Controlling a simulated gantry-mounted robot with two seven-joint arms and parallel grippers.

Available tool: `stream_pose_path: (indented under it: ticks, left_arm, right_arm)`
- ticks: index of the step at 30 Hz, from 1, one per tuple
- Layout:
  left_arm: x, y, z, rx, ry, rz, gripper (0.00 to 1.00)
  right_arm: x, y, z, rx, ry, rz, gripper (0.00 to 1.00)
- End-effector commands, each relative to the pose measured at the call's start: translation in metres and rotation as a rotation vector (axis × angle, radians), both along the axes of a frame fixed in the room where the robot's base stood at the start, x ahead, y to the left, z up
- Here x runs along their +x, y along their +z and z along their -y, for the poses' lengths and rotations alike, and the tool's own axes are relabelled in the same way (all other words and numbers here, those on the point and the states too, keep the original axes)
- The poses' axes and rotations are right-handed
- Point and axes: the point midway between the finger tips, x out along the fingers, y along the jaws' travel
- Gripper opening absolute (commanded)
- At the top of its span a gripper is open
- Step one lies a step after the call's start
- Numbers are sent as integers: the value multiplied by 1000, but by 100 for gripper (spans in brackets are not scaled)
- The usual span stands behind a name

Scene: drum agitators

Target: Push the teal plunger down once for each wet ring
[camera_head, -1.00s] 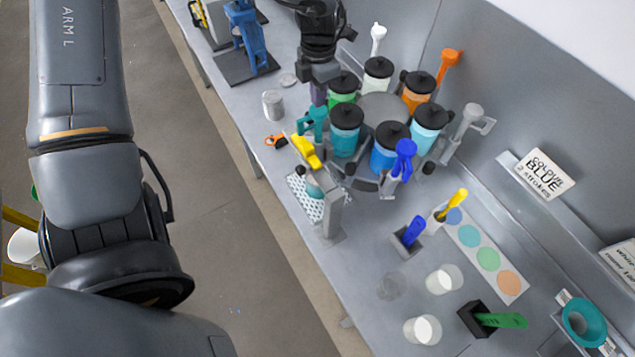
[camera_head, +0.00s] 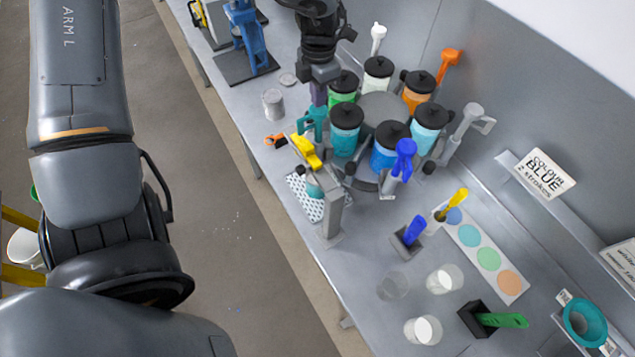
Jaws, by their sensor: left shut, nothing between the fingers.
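The teal plunger (camera_head: 313,121) stands at the left side of the ring of lidded canisters, just left of the teal canister (camera_head: 345,138). My left gripper (camera_head: 319,76) reaches in from the top edge, shut and empty, pointing down. A purple upright piece (camera_head: 318,94) shows just below its fingers, behind the teal plunger; I cannot tell whether they touch. A faint clear round shape (camera_head: 391,287), like a glass, is at the front of the bench. No wet ring can be made out clearly. My right gripper is not in view.
Yellow (camera_head: 307,151), blue (camera_head: 404,158), grey, orange and white handles surround the canisters. A sign (camera_head: 541,173) reads "COLOUR BLUE 2 strokes". Two whitish cups (camera_head: 445,279), a colour-dot strip (camera_head: 470,236) and a teal ring (camera_head: 584,322) lie at right.

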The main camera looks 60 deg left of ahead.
Motion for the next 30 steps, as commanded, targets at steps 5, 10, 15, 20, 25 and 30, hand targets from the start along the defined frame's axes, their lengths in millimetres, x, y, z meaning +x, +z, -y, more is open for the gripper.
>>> stream_pose_path:
  ticks: [5, 10, 15, 20, 25, 30]
  left_arm:
    - [0, -8, 0, 0, 0, -1, 0]
    - [0, -15, 0, 0, 0, -1, 0]
    - [0, -22, 0, 0, 0, -1, 0]
    - [0, -29, 0, 1, 1, -1, 0]
    - [0, -36, 0, 0, 1, -1, 0]
    - [0, -42, 0, 0, 1, -1, 0]
  right_arm:
    - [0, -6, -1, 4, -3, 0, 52]
    - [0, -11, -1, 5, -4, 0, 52]
    - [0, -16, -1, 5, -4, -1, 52]
    - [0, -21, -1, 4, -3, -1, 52]
    - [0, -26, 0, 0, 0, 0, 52]
    - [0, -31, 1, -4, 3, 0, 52]
